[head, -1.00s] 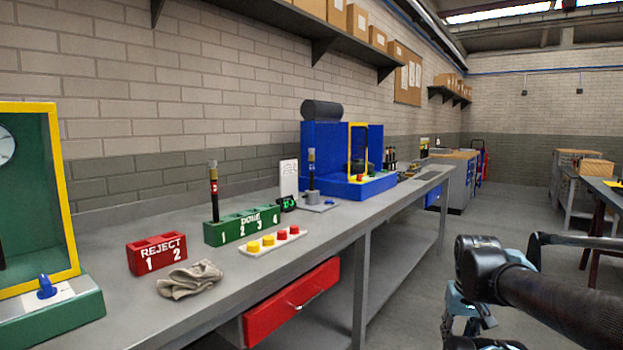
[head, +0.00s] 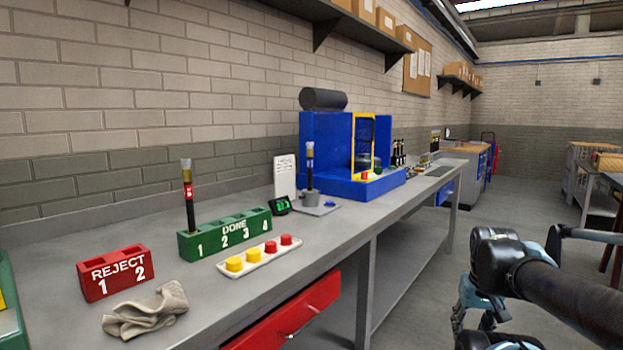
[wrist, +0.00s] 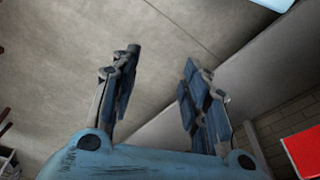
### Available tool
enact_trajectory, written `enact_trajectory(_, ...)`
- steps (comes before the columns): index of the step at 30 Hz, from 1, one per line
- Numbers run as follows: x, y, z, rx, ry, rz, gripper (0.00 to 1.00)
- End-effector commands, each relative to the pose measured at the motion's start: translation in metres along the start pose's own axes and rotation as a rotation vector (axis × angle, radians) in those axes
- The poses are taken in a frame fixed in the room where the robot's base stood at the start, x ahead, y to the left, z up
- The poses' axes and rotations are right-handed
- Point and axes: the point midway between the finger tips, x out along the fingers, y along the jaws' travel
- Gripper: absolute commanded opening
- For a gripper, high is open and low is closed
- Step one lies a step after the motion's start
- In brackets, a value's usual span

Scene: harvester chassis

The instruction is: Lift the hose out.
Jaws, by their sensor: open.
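A black hose with a red band and a pale top (head: 188,195) stands upright in slot 1 of the green DONE rack (head: 215,238). Another dark, hose-like piece with a pale top (head: 310,165) stands upright in a grey holder (head: 311,198) in front of the blue machine (head: 325,145). My gripper (wrist: 160,75) is open and empty in the wrist view, with bare floor behind its fingers. In the head view my gripper (head: 472,315) hangs at the lower right, over the aisle and well away from both pieces.
The bench (head: 345,225) holds a red REJECT rack (head: 115,275), a crumpled cloth (head: 145,311), a tray of yellow and red caps (head: 262,256) and a small display (head: 281,206). A red drawer (head: 290,315) sticks out below. The aisle floor at right is clear.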

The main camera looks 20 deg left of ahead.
Motion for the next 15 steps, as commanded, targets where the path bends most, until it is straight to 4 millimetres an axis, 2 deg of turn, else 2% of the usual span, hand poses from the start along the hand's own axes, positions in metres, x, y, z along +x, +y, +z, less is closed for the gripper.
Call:
enact_trajectory(2, -0.005, -0.008, -0.001, 0.020, 0.022, -0.027, 0.47)
enact_trajectory(5, -0.016, -0.032, -0.028, 0.087, 0.068, -0.114, 0.47)
enact_trajectory(8, -0.039, -0.074, -0.069, 0.215, 0.126, -0.270, 0.47)
enact_trajectory(11, -0.072, -0.127, -0.115, 0.391, 0.157, -0.473, 0.47)
enact_trajectory(15, -0.129, -0.196, -0.177, 0.667, 0.124, -0.768, 0.47)
